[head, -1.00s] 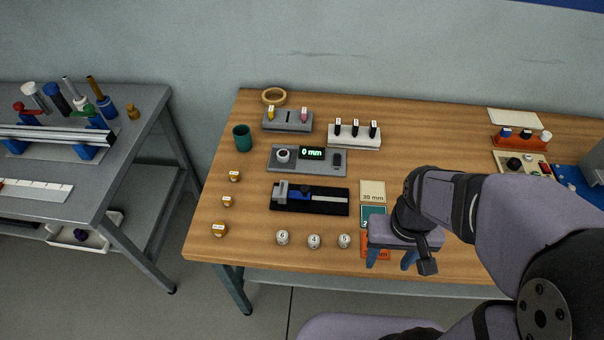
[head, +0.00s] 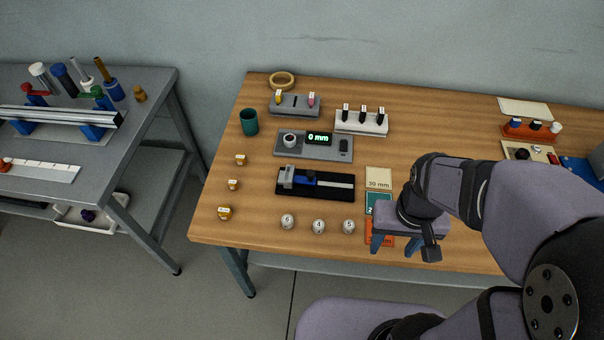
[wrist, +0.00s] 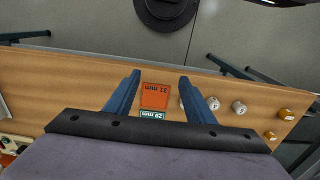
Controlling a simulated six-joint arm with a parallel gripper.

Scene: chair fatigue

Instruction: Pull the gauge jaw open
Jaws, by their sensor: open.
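The gauge (head: 342,187) is a black bed with a pale rail, lying on the wooden bench in the head view. A grey jaw block (head: 288,175) stands at its left end. A blue sliding jaw (head: 304,179) with a dark knob sits right beside it; the two look closed together. The grey readout box (head: 284,152) behind it shows "0 mm" on its display (head: 318,138). My gripper (head: 393,250) is open and empty, pointing down over the orange card, right of and nearer than the gauge. Its open fingers (wrist: 159,78) show in the wrist view, where the gauge is not seen.
Cream (head: 379,177), teal (head: 372,199) and orange (wrist: 155,98) cards lie right of the gauge. Several numbered white knobs (head: 318,226) stand in front of it, and small yellow pieces (head: 232,184) to its left. A white block with black pegs (head: 361,129) stands behind.

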